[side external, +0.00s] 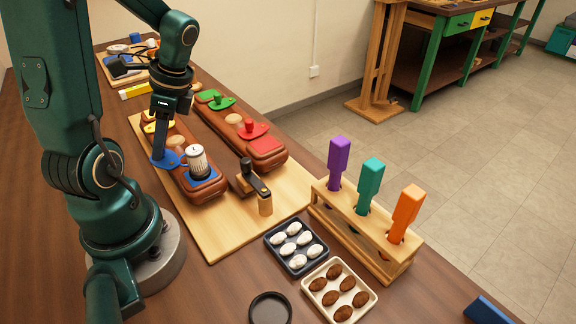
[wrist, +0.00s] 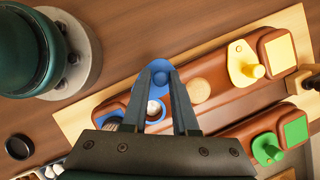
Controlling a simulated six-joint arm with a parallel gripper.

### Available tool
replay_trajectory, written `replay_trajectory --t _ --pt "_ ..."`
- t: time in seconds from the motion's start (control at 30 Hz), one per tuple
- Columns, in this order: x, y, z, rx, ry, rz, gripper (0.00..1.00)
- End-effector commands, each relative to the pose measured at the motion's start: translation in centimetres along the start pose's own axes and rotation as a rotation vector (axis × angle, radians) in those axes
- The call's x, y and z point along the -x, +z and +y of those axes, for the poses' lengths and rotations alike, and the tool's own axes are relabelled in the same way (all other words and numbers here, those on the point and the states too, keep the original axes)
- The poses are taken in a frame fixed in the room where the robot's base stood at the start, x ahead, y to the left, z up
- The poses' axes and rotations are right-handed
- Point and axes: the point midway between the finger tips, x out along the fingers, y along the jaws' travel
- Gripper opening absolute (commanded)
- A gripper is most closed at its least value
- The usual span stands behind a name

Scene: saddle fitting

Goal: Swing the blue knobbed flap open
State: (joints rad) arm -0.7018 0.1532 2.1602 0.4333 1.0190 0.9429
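The blue knobbed flap (side external: 163,160) sticks out over the near long side of the front brown saddle (side external: 203,190), above the light board. In the wrist view the flap (wrist: 149,76) lies beyond the saddle's edge, turned away from its body. My gripper (side external: 161,148) points down at the flap. In the wrist view my gripper's fingertips (wrist: 159,76) are close together on either side of the blue knob and appear to grip it. The knob is mostly hidden by the fingers. A small round pale piece (wrist: 155,107) shows on the saddle between the fingers.
A second saddle (side external: 213,123) with red (side external: 252,130) and green (side external: 221,102) flaps lies behind. A yellow flap (wrist: 243,63) sits farther along. Trays and a wooden rack (side external: 360,240) stand right.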

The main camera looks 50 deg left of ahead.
Motion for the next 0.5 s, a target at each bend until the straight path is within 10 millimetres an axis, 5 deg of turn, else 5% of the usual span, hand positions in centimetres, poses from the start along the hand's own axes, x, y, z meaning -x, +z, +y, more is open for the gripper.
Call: replay_trajectory --t 0.5 --pt "1.2 -0.1 -0.2 -0.002 -0.008 0.001 0.53"
